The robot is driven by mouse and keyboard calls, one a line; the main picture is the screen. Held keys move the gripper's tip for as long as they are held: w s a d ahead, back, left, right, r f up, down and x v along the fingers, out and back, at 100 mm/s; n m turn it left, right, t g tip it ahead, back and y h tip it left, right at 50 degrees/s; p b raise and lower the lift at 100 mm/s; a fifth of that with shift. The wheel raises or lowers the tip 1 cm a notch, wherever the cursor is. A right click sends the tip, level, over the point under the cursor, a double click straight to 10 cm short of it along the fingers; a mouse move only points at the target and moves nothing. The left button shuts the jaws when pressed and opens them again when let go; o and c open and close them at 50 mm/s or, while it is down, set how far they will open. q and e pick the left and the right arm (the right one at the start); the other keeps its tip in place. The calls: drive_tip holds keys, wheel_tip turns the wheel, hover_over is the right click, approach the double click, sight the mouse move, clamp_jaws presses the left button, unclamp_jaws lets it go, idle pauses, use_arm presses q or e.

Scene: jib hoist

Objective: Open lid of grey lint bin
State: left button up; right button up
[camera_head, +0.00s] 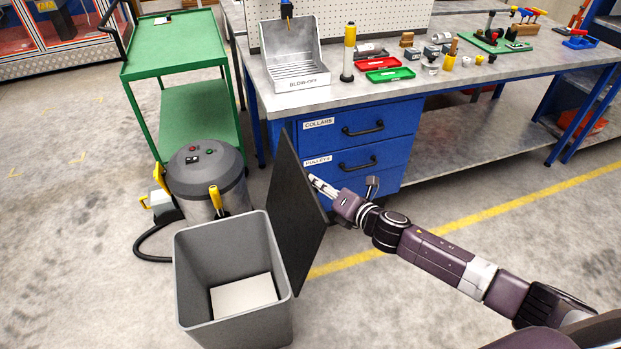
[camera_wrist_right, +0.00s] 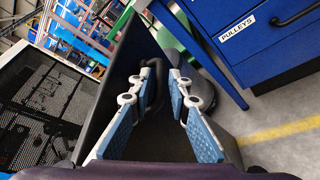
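The grey lint bin (camera_head: 240,322) stands on the floor, with a pale flat patch at its bottom inside. Its dark lid (camera_head: 298,215) is open, standing steeply up along the bin's right side and leaning outward. My right gripper (camera_head: 318,184) is at the lid's right face, near its upper part. In the right wrist view the two blue-padded fingers (camera_wrist_right: 165,112) are spread apart with nothing held between them, and the dark lid (camera_wrist_right: 122,62) fills the space behind them. Whether a fingertip touches the lid I cannot tell. My left gripper is out of view.
A grey vacuum (camera_head: 207,178) with a black hose stands behind the bin, beside a green cart (camera_head: 172,62). A workbench (camera_head: 440,72) with blue drawers (camera_head: 360,140) stands behind the lid and gripper. Clear floor lies left of the bin and around a yellow floor line (camera_head: 470,228).

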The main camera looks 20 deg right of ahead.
drive_tip(key=shift+x, duration=2.05)
clamp_jaws()
